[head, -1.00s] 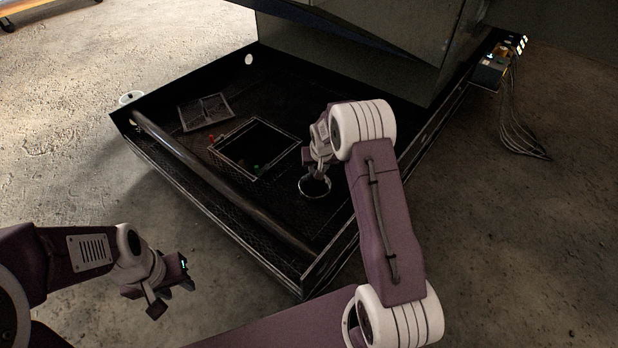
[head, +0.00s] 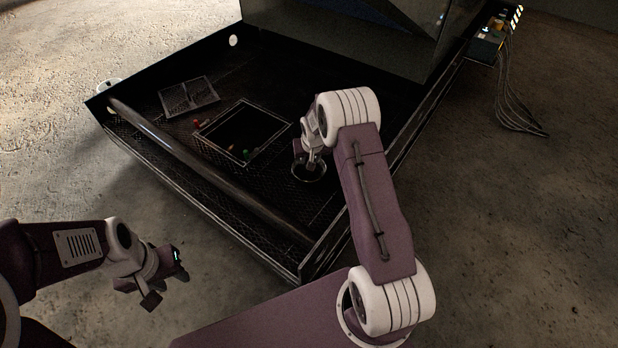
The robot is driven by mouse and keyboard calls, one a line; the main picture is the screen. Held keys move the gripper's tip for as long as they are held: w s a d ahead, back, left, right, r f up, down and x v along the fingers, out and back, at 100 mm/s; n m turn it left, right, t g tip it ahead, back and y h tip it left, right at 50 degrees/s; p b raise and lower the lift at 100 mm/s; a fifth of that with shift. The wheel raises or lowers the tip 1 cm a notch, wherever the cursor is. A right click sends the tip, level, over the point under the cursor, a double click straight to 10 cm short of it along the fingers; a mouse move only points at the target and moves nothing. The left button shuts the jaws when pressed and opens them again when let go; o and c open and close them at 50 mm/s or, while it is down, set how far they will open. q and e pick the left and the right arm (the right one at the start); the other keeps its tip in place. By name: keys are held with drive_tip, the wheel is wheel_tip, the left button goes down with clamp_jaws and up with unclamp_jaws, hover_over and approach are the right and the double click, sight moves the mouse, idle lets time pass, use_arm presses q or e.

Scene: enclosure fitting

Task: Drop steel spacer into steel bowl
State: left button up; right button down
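The steel bowl (head: 322,177) shows as a round, shiny rim on the floor of a dark open enclosure, right of a square frame. My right gripper (head: 309,166) points down at the bowl, its tips at or inside the rim. The fingertips are small and dark, so I cannot tell whether they are open or shut. I cannot make out the steel spacer; it may be hidden by the gripper or the bowl. My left gripper (head: 168,283) is open and empty, outside the enclosure at lower left.
The enclosure wall (head: 190,200) runs along the front with a thick dark tube (head: 200,160) inside it. A square frame (head: 243,131) with small coloured parts and a flat grid panel (head: 188,95) lie inside. A cabled box (head: 487,45) sits at the right rim.

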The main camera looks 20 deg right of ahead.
drive_tip(key=shift+r, duration=0.1)
drive_tip(key=c, duration=0.9)
unclamp_jaws()
drive_tip(key=shift+c, duration=0.2)
drive_tip(key=p+v, duration=0.5)
drive_tip(key=v, duration=0.4)
drive_tip(key=shift+s, duration=0.15)
